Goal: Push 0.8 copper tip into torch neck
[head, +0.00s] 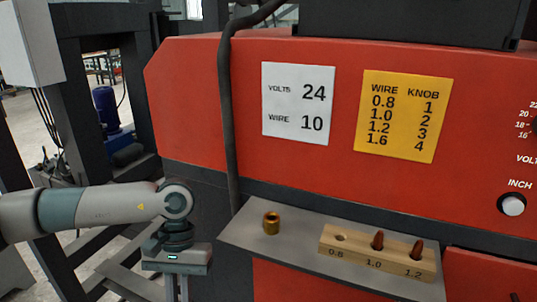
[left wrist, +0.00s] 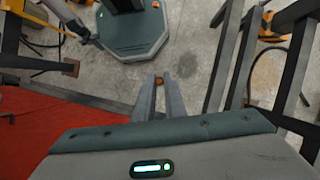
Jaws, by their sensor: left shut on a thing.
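My left gripper (head: 177,290) hangs down left of the red machine in the head view, its fingertips cut off by the bottom edge. In the left wrist view its two fingers (left wrist: 159,84) are shut on a small copper-coloured piece, the copper tip (left wrist: 159,80), of which only a little shows. The wooden tip block (head: 330,255) has an empty hole (head: 341,238) at the 0.8 mark. Copper tips stand at 1.0 (head: 377,240) and 1.2 (head: 417,250). The torch neck cannot be made out in either view. My right gripper is out of view.
A brass nozzle (head: 271,223) stands on the grey shelf (head: 300,262) of the red machine (head: 210,115). A black cable (head: 230,120) runs down its front. Dark frame bars (left wrist: 226,60) stand near my fingers. Settings signs (head: 298,103) are on the machine.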

